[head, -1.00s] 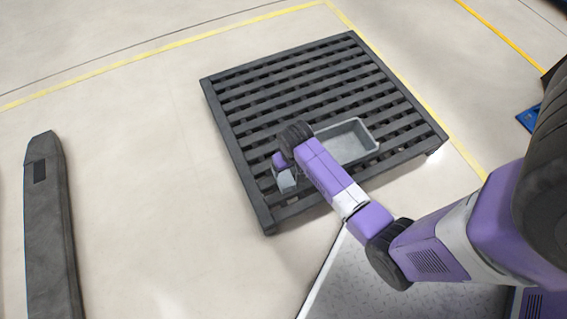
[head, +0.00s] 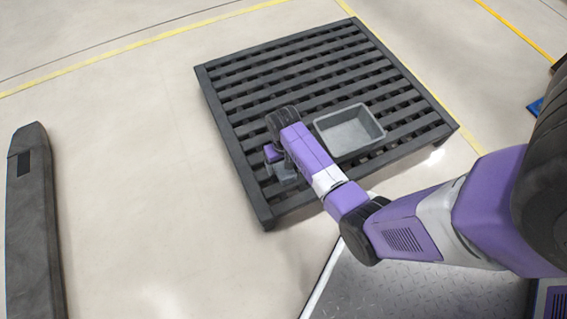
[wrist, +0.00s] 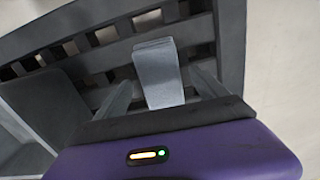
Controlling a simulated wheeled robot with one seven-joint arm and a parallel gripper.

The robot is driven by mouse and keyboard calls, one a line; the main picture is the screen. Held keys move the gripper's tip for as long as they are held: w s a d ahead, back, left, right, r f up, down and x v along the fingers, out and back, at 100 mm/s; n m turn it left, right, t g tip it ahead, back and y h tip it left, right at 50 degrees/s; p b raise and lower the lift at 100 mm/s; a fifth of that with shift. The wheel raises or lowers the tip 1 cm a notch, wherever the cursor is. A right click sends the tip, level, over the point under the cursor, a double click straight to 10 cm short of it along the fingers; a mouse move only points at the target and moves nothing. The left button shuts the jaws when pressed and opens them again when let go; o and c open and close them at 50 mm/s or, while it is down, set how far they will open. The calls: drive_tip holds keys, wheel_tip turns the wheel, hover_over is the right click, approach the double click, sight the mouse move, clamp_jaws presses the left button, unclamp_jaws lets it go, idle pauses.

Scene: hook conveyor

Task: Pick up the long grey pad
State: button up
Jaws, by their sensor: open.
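The long grey pad (wrist: 158,72) shows in the wrist view as a plain light grey block over the dark slats. It lies between the two fingers of my open gripper (wrist: 161,82), with a gap visible on each side. Its near end runs down towards the gripper's dark front edge. In the head view my gripper (head: 279,160) is low over the near left part of the pallet. There my wrist covers much of that spot, and I cannot clearly tell the pad from the fingers.
The dark slatted pallet (head: 239,151) lies on the pale floor. An empty grey bin (head: 350,132) sits on it, right of my gripper; its wall shows at the left of the wrist view (wrist: 45,100). A long dark object (head: 37,220) lies at far left, with clear floor between.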

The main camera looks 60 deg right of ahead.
drive_tip(key=shift+f, duration=0.65)
drive_tip(key=shift+c, duration=0.2)
drive_tip(key=shift+r, duration=0.1)
drive_tip(key=c, duration=1.4)
wheel_tip(320, 180, up, 20)
drive_tip(key=p, duration=1)
